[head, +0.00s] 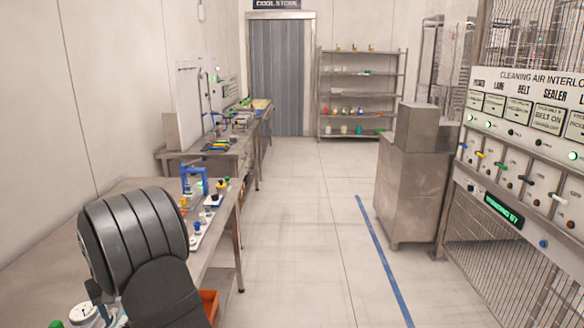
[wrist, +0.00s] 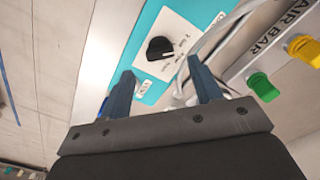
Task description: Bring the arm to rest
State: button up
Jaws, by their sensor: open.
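My gripper (wrist: 162,68) shows in the wrist view with its two dark blue fingers spread apart. Nothing is between them. Beyond the fingertips is a teal panel (wrist: 185,18) with a white plate and a black knob (wrist: 159,48). I cannot tell how far the fingertips are from it. To the right is a rail marked "AIR BAR" (wrist: 268,42) with a green handle (wrist: 263,87) and a yellow handle (wrist: 303,48). In the head view my dark grey arm is over the near left bench, and my gripper is not visible there.
A steel bench (head: 120,187) with several small fittings runs along the left. An orange bin (head: 208,303) is below it. A steel cabinet (head: 410,190) and a control panel (head: 520,140) stand at the right. The middle floor is clear beside a blue line (head: 383,260).

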jog(key=shift+f, duration=2.3)
